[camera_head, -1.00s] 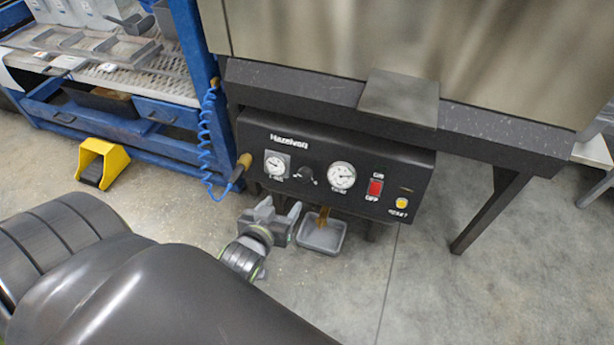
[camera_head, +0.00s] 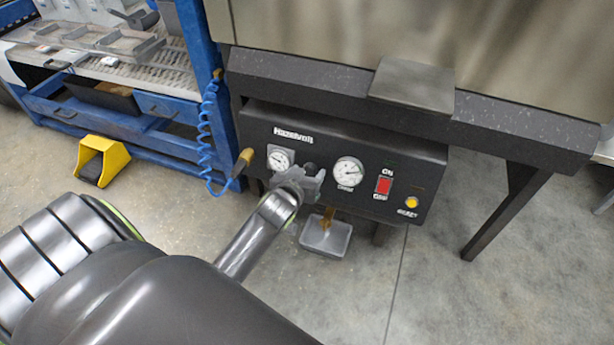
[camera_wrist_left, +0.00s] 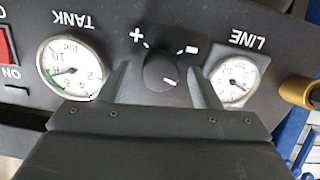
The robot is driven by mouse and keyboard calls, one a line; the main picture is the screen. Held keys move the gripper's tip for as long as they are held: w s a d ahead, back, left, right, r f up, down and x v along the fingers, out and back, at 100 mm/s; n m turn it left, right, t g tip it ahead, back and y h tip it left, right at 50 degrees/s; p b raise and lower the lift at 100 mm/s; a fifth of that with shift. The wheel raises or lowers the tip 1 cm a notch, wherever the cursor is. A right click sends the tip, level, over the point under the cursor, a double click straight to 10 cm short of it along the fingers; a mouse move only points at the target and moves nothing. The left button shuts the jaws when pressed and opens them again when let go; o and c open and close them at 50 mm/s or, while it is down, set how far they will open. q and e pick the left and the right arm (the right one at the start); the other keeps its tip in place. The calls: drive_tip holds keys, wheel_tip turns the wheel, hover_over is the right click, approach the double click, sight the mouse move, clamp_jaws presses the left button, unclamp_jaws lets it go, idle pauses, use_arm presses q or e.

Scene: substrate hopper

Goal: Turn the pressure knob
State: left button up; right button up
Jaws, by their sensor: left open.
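The pressure knob (camera_wrist_left: 161,72) is a black round knob with a white pointer mark, on the black panel between the TANK gauge (camera_wrist_left: 71,68) and the LINE gauge (camera_wrist_left: 235,80). A plus and a minus sign are printed beside it. My left gripper (camera_head: 300,178) is at the panel front, just below the knob in the head view, where the knob (camera_head: 309,169) shows partly. In the wrist view its two fingers stand open on either side of the knob, with gaps visible between fingers and knob. My right gripper is not in view.
The panel (camera_head: 330,140) also carries a red switch (camera_head: 384,186) and a yellow reset button (camera_head: 411,202). A blue coiled hose (camera_head: 206,140) hangs at its left end. A small grey tray (camera_head: 326,237) is below the panel. A dark table leg (camera_head: 508,208) stands at right.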

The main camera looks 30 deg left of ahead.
use_arm(q)
drive_tip(key=shift+w, duration=0.25)
